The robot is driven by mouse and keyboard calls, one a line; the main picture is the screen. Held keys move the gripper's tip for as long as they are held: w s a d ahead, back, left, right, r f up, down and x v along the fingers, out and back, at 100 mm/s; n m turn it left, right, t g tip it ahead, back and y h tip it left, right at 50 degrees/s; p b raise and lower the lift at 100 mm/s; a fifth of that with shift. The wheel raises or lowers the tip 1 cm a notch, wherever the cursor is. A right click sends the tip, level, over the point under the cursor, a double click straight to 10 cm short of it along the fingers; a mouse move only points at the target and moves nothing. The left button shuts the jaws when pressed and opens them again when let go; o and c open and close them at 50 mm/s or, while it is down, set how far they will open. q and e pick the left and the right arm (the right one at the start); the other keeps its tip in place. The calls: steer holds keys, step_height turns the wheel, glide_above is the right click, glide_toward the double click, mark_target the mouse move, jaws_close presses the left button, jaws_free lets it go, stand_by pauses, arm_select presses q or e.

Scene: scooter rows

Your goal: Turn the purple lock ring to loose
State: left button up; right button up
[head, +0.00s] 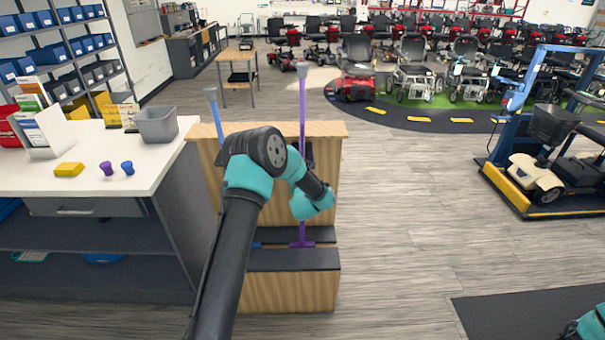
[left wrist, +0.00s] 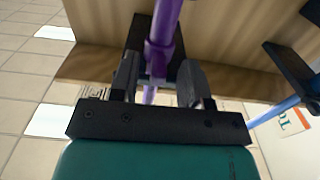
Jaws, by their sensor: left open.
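The purple cane (head: 302,110) stands upright on the wooden stand, with its foot on the lower black step. In the left wrist view the purple lock ring (left wrist: 158,52) shows as a wider collar on the purple shaft. My left gripper (left wrist: 160,72) is open, with one dark finger on each side of the purple shaft near the ring. I cannot tell whether either finger touches it. In the head view my left arm and its teal wrist (head: 312,201) hide the gripper and the ring. Only a teal part of my right arm shows, at the bottom right corner.
A blue cane (head: 211,105) stands left of the purple one; its shaft also shows in the left wrist view (left wrist: 283,109). The wooden stand (head: 325,170) backs both. A white-topped bench (head: 100,190) with a grey bin (head: 156,125) is at left.

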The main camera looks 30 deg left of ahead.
arm_select(q)
steer(key=shift+x, duration=0.95)
jaws_close()
